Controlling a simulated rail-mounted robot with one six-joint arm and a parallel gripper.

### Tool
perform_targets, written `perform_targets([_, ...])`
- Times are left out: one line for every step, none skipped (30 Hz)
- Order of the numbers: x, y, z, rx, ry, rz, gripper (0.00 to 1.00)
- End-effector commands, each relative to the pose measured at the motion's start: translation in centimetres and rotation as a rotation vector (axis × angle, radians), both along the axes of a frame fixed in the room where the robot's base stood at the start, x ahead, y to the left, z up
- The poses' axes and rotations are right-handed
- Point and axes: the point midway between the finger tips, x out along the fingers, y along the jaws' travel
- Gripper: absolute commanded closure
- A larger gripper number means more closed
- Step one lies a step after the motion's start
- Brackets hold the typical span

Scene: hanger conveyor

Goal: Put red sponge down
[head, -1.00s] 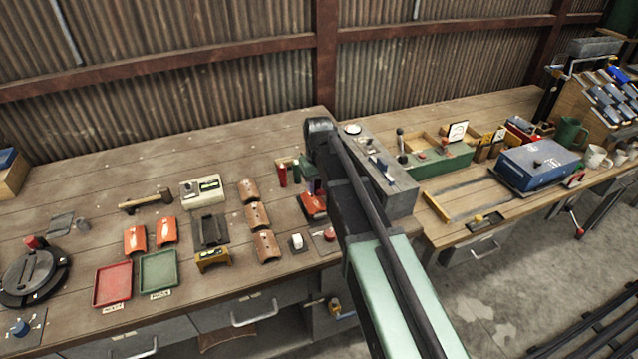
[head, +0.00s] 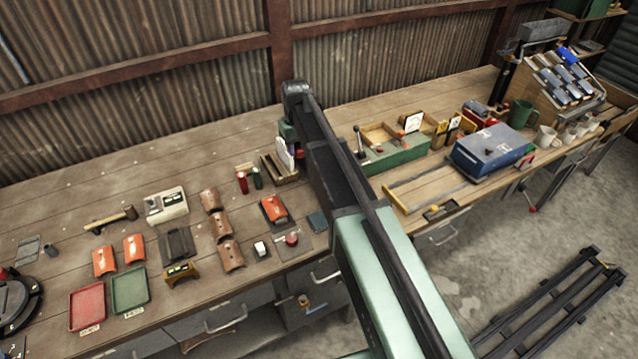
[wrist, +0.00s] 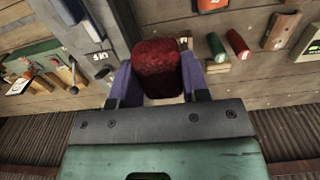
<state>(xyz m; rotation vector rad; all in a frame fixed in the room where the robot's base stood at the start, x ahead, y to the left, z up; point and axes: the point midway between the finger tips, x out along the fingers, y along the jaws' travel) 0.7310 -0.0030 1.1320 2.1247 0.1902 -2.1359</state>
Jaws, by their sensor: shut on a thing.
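In the wrist view, my gripper (wrist: 158,62) is shut on the red sponge (wrist: 158,78), a dark red, rough block between the two purple fingers. The sponge is in the air over the wooden workbench (wrist: 171,13). A gap below it cannot be measured from this view. In the head view, my arm covers most of the gripper and the bench spot under it.
A red cylinder (head: 242,183) and a green cylinder (head: 257,178) stand near a wooden box (head: 283,176). A green lever box (head: 398,154) and a blue case (head: 492,150) are to the right. Red (head: 87,306) and green (head: 130,289) trays lie at the left front.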

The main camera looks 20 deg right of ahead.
Motion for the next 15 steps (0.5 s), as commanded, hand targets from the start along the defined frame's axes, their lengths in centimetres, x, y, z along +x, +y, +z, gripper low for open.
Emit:
perform_targets([0.3, 0.1, -0.2, 0.000, 0.000, 0.005, 0.77])
perform_targets([0.3, 0.1, -0.3, 0.000, 0.000, 0.009, 0.77])
perform_targets([0.3, 0.1, -0.4, 0.000, 0.000, 0.013, 0.77])
perform_targets([0.2, 0.1, -0.6, 0.000, 0.000, 0.014, 0.77])
perform_targets([0.2, 0.1, -0.9, 0.000, 0.000, 0.014, 0.77])
perform_targets([0.2, 0.0, -1.5, 0.000, 0.000, 0.014, 0.77])
perform_targets([0.2, 0.0, -2.1, 0.000, 0.000, 0.014, 0.77])
perform_targets([0.2, 0.0, -2.8, 0.000, 0.000, 0.014, 0.77])
perform_targets([0.2, 0.0, -4.0, 0.000, 0.000, 0.014, 0.77])
perform_targets([0.2, 0.1, -5.0, 0.000, 0.000, 0.013, 0.77])
perform_targets([0.2, 0.0, -6.1, 0.000, 0.000, 0.013, 0.77])
perform_targets([0.2, 0.0, -7.6, 0.000, 0.000, 0.013, 0.77])
perform_targets([0.2, 0.1, -8.7, 0.000, 0.000, 0.013, 0.77])
perform_targets([0.2, 0.1, -9.7, 0.000, 0.000, 0.013, 0.77])
perform_targets([0.2, 0.1, -11.1, 0.000, 0.000, 0.013, 0.77])
